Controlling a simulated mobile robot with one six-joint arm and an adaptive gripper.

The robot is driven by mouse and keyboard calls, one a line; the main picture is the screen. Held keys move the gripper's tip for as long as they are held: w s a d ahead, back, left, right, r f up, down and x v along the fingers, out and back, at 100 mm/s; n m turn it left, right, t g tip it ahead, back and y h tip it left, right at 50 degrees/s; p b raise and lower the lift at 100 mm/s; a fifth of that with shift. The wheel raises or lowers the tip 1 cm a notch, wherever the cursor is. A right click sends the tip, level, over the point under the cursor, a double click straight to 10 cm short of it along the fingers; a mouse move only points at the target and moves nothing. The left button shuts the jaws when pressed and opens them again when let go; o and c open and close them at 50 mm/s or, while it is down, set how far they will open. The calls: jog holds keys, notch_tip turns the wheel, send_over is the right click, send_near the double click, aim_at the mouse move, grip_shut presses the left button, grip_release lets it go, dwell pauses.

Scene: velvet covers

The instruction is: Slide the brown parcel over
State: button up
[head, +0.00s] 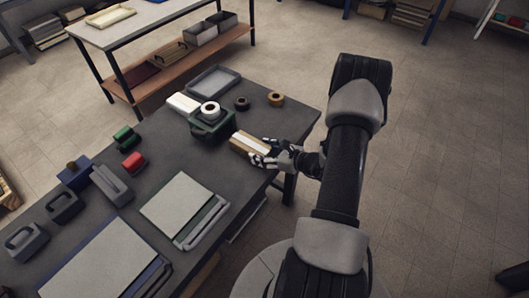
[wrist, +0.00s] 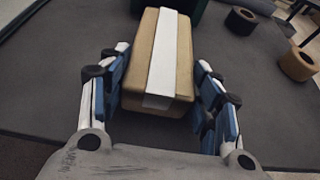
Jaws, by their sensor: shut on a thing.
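The brown parcel (head: 249,143) lies on the dark table near its right edge, with a pale strip along its top. In the wrist view the brown parcel (wrist: 140,62) sits between the two fingers. My gripper (head: 268,152) reaches in from the right and is shut on the near end of the parcel; it also shows in the wrist view (wrist: 160,95). The parcel's underside is hidden, so I cannot tell whether it is lifted at all. The dark table (head: 160,170) extends to the left.
A dark green crate (head: 213,128) with a white roll (head: 210,111) on it stands just beyond the parcel. A black roll (head: 242,103) and a tan roll (head: 276,99) stand near the back right.

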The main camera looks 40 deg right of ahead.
jog(key=shift+s+d, duration=0.2)
jog(key=shift+s, duration=0.45)
jog(key=o, duration=1.4)
jog(key=shift+c, duration=0.2)
jog(key=v, duration=1.2)
